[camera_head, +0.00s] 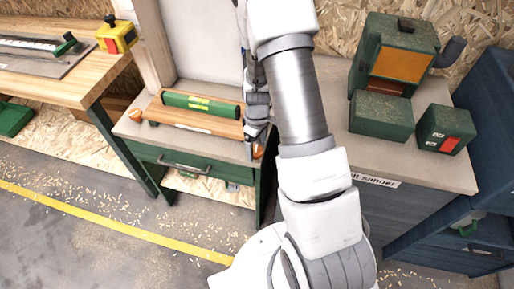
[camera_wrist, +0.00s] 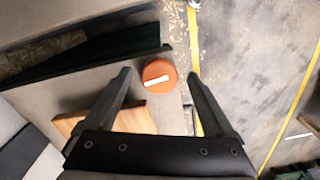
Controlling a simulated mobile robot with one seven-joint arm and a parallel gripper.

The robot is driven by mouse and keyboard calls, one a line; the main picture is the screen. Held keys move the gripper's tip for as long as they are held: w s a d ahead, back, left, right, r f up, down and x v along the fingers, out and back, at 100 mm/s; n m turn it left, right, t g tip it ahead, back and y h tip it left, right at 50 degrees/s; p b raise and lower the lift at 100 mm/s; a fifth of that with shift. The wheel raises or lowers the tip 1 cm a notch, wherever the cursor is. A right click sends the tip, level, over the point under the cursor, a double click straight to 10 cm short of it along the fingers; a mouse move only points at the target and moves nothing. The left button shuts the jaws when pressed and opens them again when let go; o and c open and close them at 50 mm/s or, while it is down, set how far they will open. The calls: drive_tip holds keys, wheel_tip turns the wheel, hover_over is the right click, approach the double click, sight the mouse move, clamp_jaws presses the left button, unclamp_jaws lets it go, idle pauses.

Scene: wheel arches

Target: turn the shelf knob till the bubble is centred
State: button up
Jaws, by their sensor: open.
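The wooden shelf (camera_head: 190,119) carries a green spirit level (camera_head: 201,104) with yellow-green windows; the bubble is too small to make out. An orange knob (camera_head: 258,152) sits at the shelf's right end, partly hidden by my gripper (camera_head: 254,138). In the wrist view the round orange knob (camera_wrist: 158,76) has a white bar mark, slightly tilted. My gripper (camera_wrist: 158,73) is open there, with one finger on each side of the knob and visible gaps. The wooden shelf end (camera_wrist: 85,120) shows at the lower left. Another orange part (camera_head: 135,115) shows at the shelf's left end.
A green drawer front with a handle (camera_head: 183,165) is below the shelf. To the right, a green machine (camera_head: 395,50) and green boxes stand on a cabinet. A workbench (camera_head: 60,75) is at left. The floor in front, with a yellow line (camera_head: 120,226) and shavings, is mostly clear.

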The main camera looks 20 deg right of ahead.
drive_tip(key=shift+f, duration=0.35)
drive_tip(key=shift+c, duration=0.3)
drive_tip(key=c, duration=1.3)
